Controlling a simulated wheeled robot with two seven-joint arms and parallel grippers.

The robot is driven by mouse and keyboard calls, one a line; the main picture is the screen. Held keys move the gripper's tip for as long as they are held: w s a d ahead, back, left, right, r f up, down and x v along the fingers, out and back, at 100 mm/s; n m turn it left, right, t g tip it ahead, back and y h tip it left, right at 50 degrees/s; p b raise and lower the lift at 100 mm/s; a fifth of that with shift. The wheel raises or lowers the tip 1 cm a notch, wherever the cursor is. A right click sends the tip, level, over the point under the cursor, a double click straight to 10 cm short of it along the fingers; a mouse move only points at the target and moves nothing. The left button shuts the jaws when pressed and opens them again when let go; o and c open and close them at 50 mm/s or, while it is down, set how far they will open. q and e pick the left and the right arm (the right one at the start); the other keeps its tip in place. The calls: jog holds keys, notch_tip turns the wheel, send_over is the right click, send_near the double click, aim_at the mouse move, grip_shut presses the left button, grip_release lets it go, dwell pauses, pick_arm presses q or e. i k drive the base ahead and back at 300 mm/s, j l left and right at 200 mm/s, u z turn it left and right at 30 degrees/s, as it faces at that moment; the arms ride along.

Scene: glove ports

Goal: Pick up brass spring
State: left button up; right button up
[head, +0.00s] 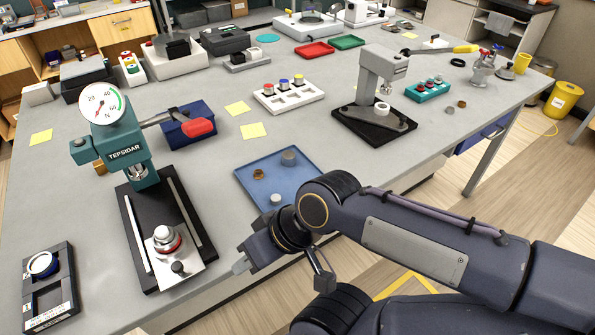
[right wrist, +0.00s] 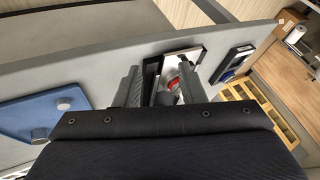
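A small brass-coloured piece (head: 258,174), which looks like the brass spring, sits on the blue mat (head: 246,187) with two grey cylinders; it is too small to make out coils. My right gripper (head: 240,266) is at the table's front edge, left of and nearer than the mat, beside the press base. In the right wrist view its fingers (right wrist: 158,82) stand apart with nothing seen between them but the press behind. That view shows the blue mat (right wrist: 25,112) at the left with grey cylinders; the brass piece is not visible there. My left gripper is not in view.
The teal gauge press (head: 150,170) with its black base stands left of my right gripper. A second press (head: 372,122) and a teal block (head: 428,92) stand right. Bare table surrounds the mat.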

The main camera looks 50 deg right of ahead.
aim_at(262, 176)
jog(key=z, duration=1.45)
jog(key=i+l+u, duration=0.1)
jog(key=i+u, duration=0.15)
jog(key=u, duration=0.2)
jog(key=i+l+u, duration=0.2)
jog(key=u, duration=0.25)
jog(key=i+l+u, duration=0.2)
jog(key=u, duration=0.25)
jog(key=l, duration=0.1)
